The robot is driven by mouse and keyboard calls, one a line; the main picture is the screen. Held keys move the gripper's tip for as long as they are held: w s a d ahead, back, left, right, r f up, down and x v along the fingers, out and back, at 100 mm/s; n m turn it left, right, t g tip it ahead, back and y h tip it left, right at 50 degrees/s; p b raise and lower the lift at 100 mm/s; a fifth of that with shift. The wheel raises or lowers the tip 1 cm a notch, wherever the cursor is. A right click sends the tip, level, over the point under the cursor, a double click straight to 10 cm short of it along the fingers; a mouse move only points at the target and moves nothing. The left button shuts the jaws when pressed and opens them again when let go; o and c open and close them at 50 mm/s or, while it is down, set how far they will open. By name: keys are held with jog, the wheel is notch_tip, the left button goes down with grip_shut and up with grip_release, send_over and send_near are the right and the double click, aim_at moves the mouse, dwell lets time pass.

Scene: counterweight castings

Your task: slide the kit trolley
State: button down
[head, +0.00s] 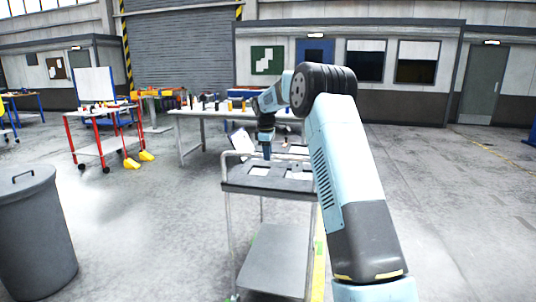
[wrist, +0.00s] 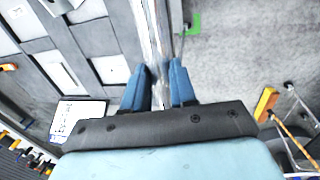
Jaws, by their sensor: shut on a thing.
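The kit trolley (head: 272,262) is a grey two-shelf cart in front of me. Its dark top tray (head: 265,188) has cut-outs with pale panels, and its lower shelf is bare. My gripper (head: 267,154) points down at the far side of the tray. In the wrist view, the blue fingers of my gripper (wrist: 159,82) lie on both sides of a shiny metal rail (wrist: 147,30), the trolley's handle, and are shut on it. My arm hides the trolley's right side in the head view.
A grey bin (head: 35,235) stands at the front left. A long workbench (head: 190,113) with small items stands behind the trolley. A red-legged cart (head: 90,112) with yellow items on the floor beside it is at the left. Open floor (head: 470,220) lies to the right.

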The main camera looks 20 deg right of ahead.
jog(key=shift+w+a+r, duration=0.1)
jog(key=shift+a, duration=0.2)
jog(key=c, duration=1.2)
grip_release()
jog(key=shift+o, duration=1.4)
jog(key=shift+d, duration=0.25)
notch_tip(320, 180, up, 13)
jog(key=s+a, duration=0.1)
jog(key=s, duration=0.1)
jog(key=shift+s+a, duration=0.15)
jog(key=shift+a, duration=0.05)
jog(key=shift+r, duration=0.15)
